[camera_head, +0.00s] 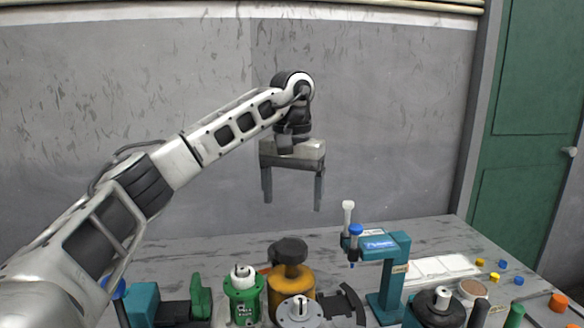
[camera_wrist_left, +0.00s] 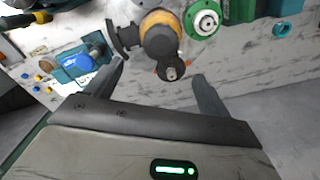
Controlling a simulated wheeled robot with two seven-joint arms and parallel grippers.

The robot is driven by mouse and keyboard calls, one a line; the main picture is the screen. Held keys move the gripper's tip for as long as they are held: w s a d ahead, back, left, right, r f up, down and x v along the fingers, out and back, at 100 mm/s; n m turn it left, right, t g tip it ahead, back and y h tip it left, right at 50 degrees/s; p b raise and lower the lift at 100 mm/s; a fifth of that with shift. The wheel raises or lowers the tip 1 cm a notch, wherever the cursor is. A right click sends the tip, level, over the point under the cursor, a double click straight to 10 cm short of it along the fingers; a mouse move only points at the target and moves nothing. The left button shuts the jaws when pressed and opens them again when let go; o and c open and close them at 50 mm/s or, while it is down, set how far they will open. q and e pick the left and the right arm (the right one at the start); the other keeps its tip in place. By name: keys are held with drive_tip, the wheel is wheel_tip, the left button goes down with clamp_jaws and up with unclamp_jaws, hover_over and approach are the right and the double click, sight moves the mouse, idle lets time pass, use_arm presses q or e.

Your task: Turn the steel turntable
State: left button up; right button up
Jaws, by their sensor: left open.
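A grey steel disc with a raised hub (camera_head: 299,311), which looks like the steel turntable, is at the front middle of the bench, partly cut off by the lower edge of the head view. I cannot make it out surely in the left wrist view. My left gripper (camera_head: 292,204) is open and empty, pointing down, high above the back of the bench. Its two fingers also show in the left wrist view, apart with nothing between them touching. My right gripper is in neither view.
A yellow cylinder with a black knob (camera_head: 290,262) and a green cylinder (camera_head: 243,295) stand beside the disc. A black curved bracket (camera_head: 345,303) and a teal press (camera_head: 390,270) stand to its right. The bench's back strip (camera_head: 225,245) is bare.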

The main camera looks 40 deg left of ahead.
use_arm(q)
wheel_tip(320, 180, up, 6)
drive_tip(key=shift+f+p, duration=0.25)
drive_tip(key=shift+p, duration=0.75)
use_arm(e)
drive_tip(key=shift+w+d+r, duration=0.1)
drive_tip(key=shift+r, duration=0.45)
